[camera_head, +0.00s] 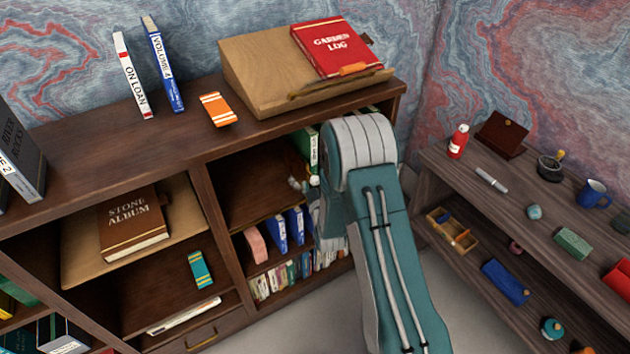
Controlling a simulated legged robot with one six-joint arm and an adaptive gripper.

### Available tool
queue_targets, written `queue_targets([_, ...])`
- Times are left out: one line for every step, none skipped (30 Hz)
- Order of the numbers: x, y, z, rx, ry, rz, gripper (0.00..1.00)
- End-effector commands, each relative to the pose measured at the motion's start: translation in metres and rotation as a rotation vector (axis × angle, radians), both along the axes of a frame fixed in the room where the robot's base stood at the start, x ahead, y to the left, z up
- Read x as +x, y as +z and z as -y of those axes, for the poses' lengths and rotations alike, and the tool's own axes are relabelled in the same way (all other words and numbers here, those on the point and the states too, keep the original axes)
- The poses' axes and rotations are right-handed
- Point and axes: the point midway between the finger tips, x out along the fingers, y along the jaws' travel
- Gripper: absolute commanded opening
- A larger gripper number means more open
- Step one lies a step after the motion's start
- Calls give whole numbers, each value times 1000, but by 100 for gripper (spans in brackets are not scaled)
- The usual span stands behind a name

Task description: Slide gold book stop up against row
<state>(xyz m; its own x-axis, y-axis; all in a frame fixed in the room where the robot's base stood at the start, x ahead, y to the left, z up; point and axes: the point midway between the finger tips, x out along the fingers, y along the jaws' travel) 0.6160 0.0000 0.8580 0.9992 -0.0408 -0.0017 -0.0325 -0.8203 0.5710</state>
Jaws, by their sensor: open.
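My teal and grey arm reaches into the right-hand compartments of the brown bookcase (215,145). Part of my gripper (297,185) shows as small pale pieces left of the arm, at the upper shelf opening. It is open, with nothing seen between its fingers. A green book (308,145) stands upright at that compartment's right side, just above the gripper. My arm hides whatever stands farther right there. I cannot make out a gold book stop; it may be behind my arm.
Below stand blue binders (278,231) beside a pink block (256,244), above a row of small books (290,272). A sloped wooden stand (262,62) holding a red garden log (331,47) sits on top. A cluttered side shelf (500,210) stands right of my arm.

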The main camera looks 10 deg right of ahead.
Motion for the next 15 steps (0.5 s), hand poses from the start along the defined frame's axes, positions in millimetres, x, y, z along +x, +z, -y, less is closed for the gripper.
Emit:
queue_targets([0,0,0,0,0,0,76])
queue_targets([0,0,0,0,0,0,76])
queue_targets([0,0,0,0,0,0,76])
queue_targets([0,0,0,0,0,0,62])
queue_targets([0,0,0,0,0,0,49])
queue_targets([0,0,0,0,0,0,31])
queue_targets([0,0,0,0,0,0,18])
queue_targets([0,0,0,0,0,0,4])
queue_targets([0,0,0,0,0,0,0])
queue_targets([0,0,0,0,0,0,0])
queue_targets([0,0,0,0,1,-1,0])
queue_targets([0,-1,0,0,1,-1,0])
queue_targets([0,-1,0,0,1,-1,0])
queue_targets([0,-1,0,0,1,-1,0])
queue_targets([1,-1,1,0,0,-1,0])
